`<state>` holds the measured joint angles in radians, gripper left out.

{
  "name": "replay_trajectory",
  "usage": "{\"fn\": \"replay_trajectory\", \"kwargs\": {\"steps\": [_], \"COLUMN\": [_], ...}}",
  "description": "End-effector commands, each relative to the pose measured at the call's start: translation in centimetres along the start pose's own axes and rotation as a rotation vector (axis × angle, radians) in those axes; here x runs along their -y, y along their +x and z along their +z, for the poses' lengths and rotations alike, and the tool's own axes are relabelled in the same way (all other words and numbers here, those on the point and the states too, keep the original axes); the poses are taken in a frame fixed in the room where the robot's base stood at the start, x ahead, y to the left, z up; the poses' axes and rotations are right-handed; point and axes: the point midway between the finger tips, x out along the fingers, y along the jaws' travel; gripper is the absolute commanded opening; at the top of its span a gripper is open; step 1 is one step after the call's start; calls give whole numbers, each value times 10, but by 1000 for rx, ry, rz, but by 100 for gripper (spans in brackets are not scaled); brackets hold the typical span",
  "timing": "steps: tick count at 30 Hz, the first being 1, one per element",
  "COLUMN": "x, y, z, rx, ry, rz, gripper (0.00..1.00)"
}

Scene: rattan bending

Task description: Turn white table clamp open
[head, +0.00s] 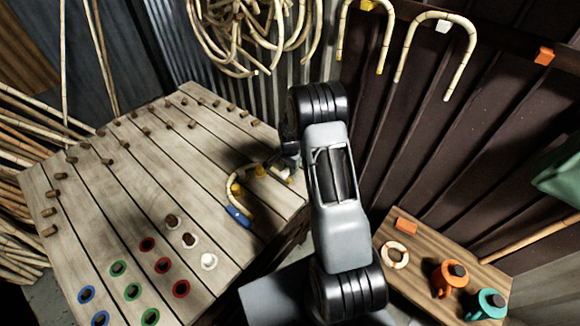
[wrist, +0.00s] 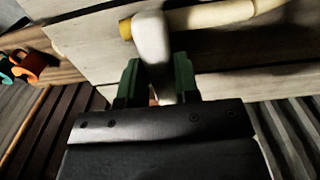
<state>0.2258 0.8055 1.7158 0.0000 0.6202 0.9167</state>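The white table clamp (wrist: 152,38) shows in the wrist view as a pale rounded lever at the table's edge, beside the yellow-tipped end of a rattan cane (wrist: 215,17). My gripper (wrist: 160,72) has its two green fingers on either side of the lever. The lever fills most of the space between them, and I cannot tell whether both fingers press on it. In the head view my gripper (head: 288,155) is at the table's right corner, and my arm hides most of it and the white clamp. The bent cane (head: 231,187) lies around yellow pegs beside it.
The slatted table (head: 135,200) holds rows of wooden pegs and coloured rings. A blue clamp (head: 238,217) is at the cane's near end. A side bench (head: 410,275) at right carries a ring and orange and teal mugs (head: 449,277). Bent canes (head: 440,50) hang on the wall.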

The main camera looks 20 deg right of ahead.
Motion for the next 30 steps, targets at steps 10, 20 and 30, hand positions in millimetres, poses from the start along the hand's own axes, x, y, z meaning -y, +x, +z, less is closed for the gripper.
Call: {"fn": "replay_trajectory", "kwargs": {"steps": [10,20,30], "x": [0,0,-1], "y": [0,2,3], "z": [0,0,0], "rx": [0,0,-1], "ry": [-1,-114,-417], "rz": [0,0,-1], "gripper": [4,4,4]}}
